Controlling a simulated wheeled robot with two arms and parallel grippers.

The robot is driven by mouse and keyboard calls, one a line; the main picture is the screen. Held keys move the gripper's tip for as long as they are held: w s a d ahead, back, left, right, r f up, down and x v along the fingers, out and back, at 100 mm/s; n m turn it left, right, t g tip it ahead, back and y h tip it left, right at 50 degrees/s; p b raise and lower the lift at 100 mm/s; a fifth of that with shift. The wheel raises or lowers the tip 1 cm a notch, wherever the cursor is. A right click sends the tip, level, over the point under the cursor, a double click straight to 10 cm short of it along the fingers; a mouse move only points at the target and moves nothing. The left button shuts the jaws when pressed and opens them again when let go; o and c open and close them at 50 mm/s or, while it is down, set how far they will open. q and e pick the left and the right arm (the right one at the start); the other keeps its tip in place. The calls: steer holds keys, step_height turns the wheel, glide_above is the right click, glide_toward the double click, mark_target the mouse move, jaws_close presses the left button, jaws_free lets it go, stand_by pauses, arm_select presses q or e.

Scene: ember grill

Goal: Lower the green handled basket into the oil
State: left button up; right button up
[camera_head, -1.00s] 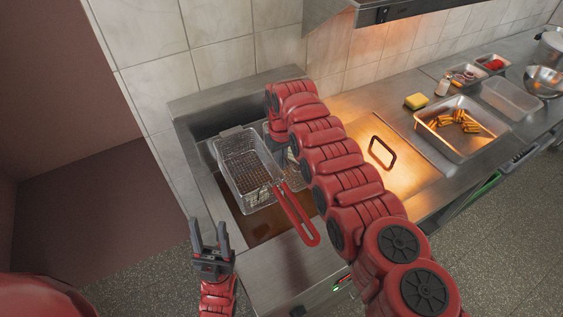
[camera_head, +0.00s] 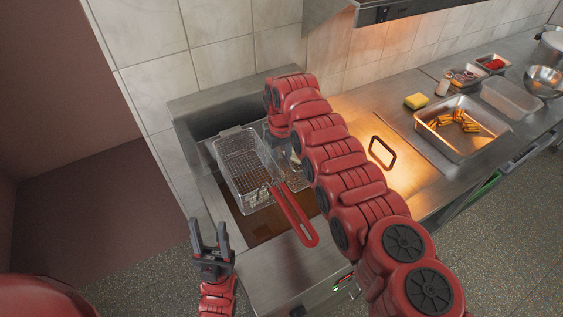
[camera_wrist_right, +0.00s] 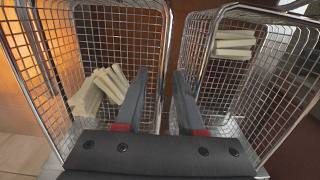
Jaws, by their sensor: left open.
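A wire basket with a red handle (camera_head: 295,215) sits over the fryer well (camera_head: 262,229) in the head view. A second wire basket (camera_head: 293,181) shows only in part beside it, mostly behind my right arm. No green handle can be made out. The right wrist view shows two wire baskets side by side, a left one (camera_wrist_right: 100,30) and a right one (camera_wrist_right: 265,75), each with pale fries inside. My right gripper (camera_wrist_right: 160,85) has its fingers apart near the adjoining basket walls; nothing is visibly held. My left gripper (camera_head: 211,235) is open and empty, left of the fryer front.
A sponge (camera_head: 416,101) and a metal tray (camera_head: 487,140) with cooked fries stand further right. A tiled wall and hood (camera_head: 400,12) bound the back.

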step_height(320, 180, up, 10)
steer(key=b, duration=0.2)
steer(key=shift+a+f+b, duration=0.15)
steer(key=shift+b, duration=0.25)
step_height(320, 180, up, 6)
steer(key=p, duration=0.5)
